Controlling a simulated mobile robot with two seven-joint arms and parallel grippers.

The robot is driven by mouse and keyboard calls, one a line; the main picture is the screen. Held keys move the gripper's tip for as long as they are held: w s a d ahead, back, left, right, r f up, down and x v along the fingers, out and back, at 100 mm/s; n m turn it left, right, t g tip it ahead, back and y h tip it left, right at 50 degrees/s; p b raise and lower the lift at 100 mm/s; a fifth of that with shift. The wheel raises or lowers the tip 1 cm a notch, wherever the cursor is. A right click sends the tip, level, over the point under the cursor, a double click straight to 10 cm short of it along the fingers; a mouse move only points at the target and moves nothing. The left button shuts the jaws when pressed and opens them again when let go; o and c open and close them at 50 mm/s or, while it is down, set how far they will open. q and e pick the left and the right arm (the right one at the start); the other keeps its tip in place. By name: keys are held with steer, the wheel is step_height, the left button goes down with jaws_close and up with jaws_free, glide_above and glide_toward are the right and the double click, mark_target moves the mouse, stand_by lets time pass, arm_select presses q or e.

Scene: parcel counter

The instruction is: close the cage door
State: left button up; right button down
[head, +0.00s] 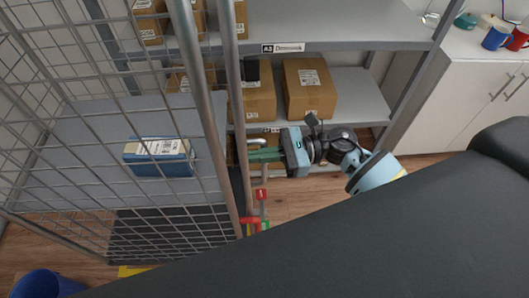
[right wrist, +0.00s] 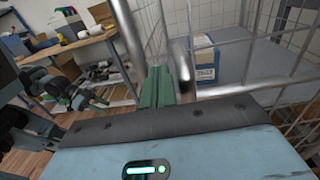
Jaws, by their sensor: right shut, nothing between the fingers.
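The wire-mesh cage (head: 60,100) fills the left of the head view. Its front has two upright tubes, a nearer one (head: 200,80) and a second one (head: 234,90) close beside it. I cannot tell for certain which belongs to the door. My right gripper (head: 256,156) is shut and empty, its green fingers pointing left at the tubes. In the right wrist view the fingers (right wrist: 157,88) stand close to a thick tube and a curved metal bar (right wrist: 183,68); contact is unclear. My left gripper is outside the head view; dark arm parts show at the left wrist-view edge.
A blue and white parcel (head: 160,157) lies on the shelf inside the cage. Red latch parts (head: 250,221) sit low at the tubes. Behind stands a grey rack (head: 360,85) with brown boxes (head: 308,88). A white cabinet (head: 475,95) is at the right.

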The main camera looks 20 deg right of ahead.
steer(key=x, duration=0.4)
steer(key=shift+s+a+b, duration=0.1)
steer(key=shift+s+b, duration=0.1)
steer(key=shift+b, duration=0.1)
